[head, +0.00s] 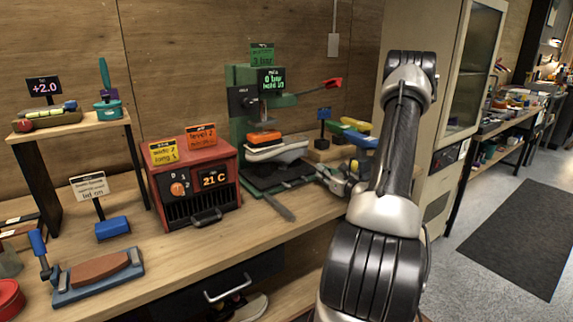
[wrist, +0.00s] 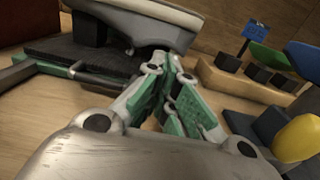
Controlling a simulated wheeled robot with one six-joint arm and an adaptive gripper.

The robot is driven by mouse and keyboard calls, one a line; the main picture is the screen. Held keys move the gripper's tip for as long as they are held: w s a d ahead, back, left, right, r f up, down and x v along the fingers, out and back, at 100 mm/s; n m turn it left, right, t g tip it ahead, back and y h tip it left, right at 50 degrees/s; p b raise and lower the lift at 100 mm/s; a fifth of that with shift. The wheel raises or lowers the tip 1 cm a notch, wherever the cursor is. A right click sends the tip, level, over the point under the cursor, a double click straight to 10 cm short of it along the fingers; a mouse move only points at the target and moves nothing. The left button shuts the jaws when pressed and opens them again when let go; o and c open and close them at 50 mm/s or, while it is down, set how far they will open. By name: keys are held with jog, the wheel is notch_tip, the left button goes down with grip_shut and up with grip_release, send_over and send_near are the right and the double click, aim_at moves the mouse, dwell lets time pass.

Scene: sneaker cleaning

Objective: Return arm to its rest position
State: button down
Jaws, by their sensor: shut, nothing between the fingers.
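My arm rises on the right of the head view and bends down to the bench. My gripper (head: 328,180) is beside the green press (head: 243,105), partly hidden by my arm. In the wrist view my gripper (wrist: 168,62) has its green-padded fingers together, with nothing between them. Its tips are close to a pale, shoe-shaped piece (wrist: 150,22) in the press; I cannot tell whether they touch. In the head view that pale piece (head: 285,153) carries an orange block under the press head.
A red heater box (head: 193,183) stands left of the press. A wooden rack (head: 322,150) with coloured tools is behind my gripper; its blue sign (wrist: 252,37) shows in the wrist view. A tall cabinet (head: 428,60) stands right. Bench space in front of the press is mostly clear.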

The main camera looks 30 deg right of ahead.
jog(key=a+r+n+g+y, duration=0.3)
jog(key=a+r+n+y, duration=0.35)
jog(key=a, duration=0.75)
jog(key=s+a+r+n+g+y, duration=0.2)
jog(key=s+a+r+n+g, duration=0.15)
jog(key=s+a+n, duration=0.35)
jog(key=s+a+r+n+g+y, duration=0.2)
jog(key=s+a+r+n+g, duration=0.15)
jog(key=a, duration=0.45)
jog(key=s+a+n+g+h, duration=0.2)
jog(key=s+a+n+g, duration=0.3)
jog(key=s, duration=0.3)
jog(key=s+d+r+n+t+h, duration=0.1)
jog(key=s+d+r+n+h, duration=0.5)
jog(key=s+n, duration=0.5)
jog(key=d+n+h, duration=0.2)
jog(key=h, duration=0.1)
jog(key=shift+d+r+n, duration=0.3)
jog(key=shift+r, duration=0.05)
jog(key=shift+h, duration=0.25)
